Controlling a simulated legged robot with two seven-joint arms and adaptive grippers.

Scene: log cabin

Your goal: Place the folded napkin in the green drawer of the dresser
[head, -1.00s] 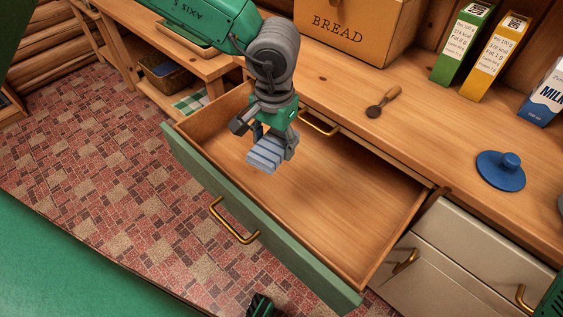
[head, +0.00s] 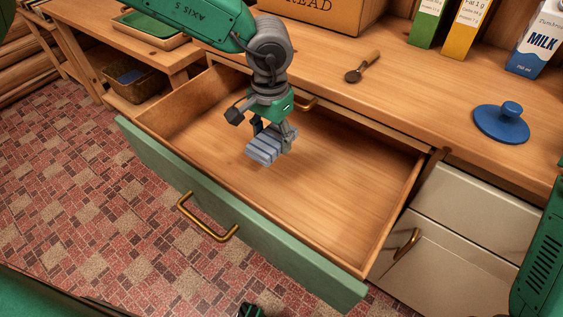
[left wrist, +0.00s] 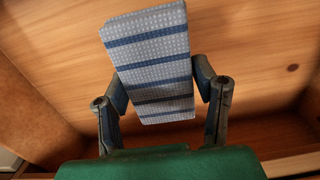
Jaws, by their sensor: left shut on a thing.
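The folded napkin (head: 267,147), grey-blue with darker blue stripes, is held in my left gripper (head: 272,134). In the left wrist view the napkin (left wrist: 152,62) sits between the two fingers of the left gripper (left wrist: 160,92), with wooden boards behind it. The green drawer (head: 160,165) of the dresser is pulled open, and its wooden inside looks empty. The napkin is over the drawer's inside; the gap to the drawer floor is hard to judge. My right gripper cannot be made out; only a small dark green part shows at the bottom edge of the head view.
A bread box (head: 320,12), a wooden spoon (head: 362,67), a blue lid (head: 501,122), cartons and a milk carton (head: 536,40) stand on the counter (head: 420,85). A cream drawer (head: 465,220) is shut at the right. A basket (head: 136,80) sits on the left shelf.

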